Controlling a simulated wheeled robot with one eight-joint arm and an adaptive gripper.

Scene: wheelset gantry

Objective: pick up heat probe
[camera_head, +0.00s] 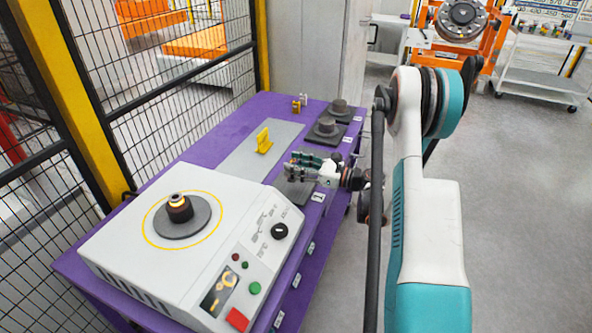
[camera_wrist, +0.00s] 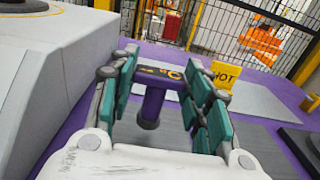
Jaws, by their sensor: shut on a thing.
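In the wrist view, a purple, T-shaped heat probe (camera_wrist: 154,101) with yellow markings along its top sits between the green-padded fingers of my gripper (camera_wrist: 163,72). Its rounded lower end hangs toward the camera. My gripper is shut on it, with fingers on both sides of its crossbar. In the head view, my gripper (camera_head: 306,164) is over the right edge of the purple table, above a dark grey pad (camera_head: 294,195). I cannot make out the probe clearly there. How far it is from the table surface is hard to tell.
A white heater box (camera_head: 135,245) with a ringed part on top stands nearby at left. A yellow HOT sign (camera_head: 263,141) stands on a grey plate (camera_head: 237,160). Dark round parts (camera_head: 326,127) sit farther back on the purple table (camera_head: 205,143). Mesh fencing (camera_head: 150,75) borders the left.

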